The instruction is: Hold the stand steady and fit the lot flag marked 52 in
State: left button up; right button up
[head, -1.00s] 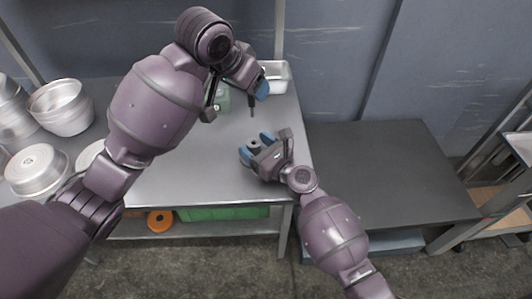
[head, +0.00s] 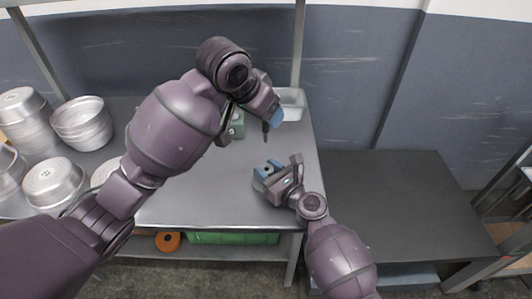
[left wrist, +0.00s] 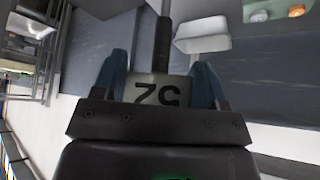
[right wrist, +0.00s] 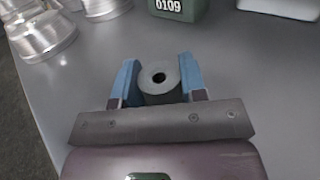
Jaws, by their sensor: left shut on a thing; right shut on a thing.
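The lot flag (left wrist: 158,90) is a pale plate marked 52, seen upside down in the left wrist view, with a dark rod (left wrist: 163,42). My left gripper (head: 275,114) is shut on the flag and holds it above the table; the rod (head: 265,132) points down in the head view. The stand (right wrist: 158,82) is a short grey cylinder with a dark hole in its top, upright on the table. My right gripper (right wrist: 158,78) is shut on the stand, one blue finger on each side. In the head view my right gripper (head: 267,170) sits below and apart from the rod.
A green container (right wrist: 180,8) marked 0109 and a pale tray (head: 292,103) stand behind on the metal table (head: 195,200). Several metal pans (head: 55,182) fill the left side. A lower dark surface (head: 400,200) lies to the right. The table around the stand is clear.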

pick_arm(q)
notch_tip(320, 180, down, 4)
jog(key=m+g+h, duration=0.1)
jog(key=m+g, duration=0.1)
jog(key=m, duration=0.2)
jog(key=m+g+h, duration=0.1)
jog(key=m+g, duration=0.1)
jog(key=m, duration=0.2)
jog(key=shift+w+m, duration=0.15)
jog(key=shift+m, duration=0.25)
jog(key=shift+f, duration=0.15)
jog(key=shift+f, duration=2)
send_over(263, 169)
jog(key=shift+f, duration=2.05)
dwell(0.8)
jog(key=o, duration=1)
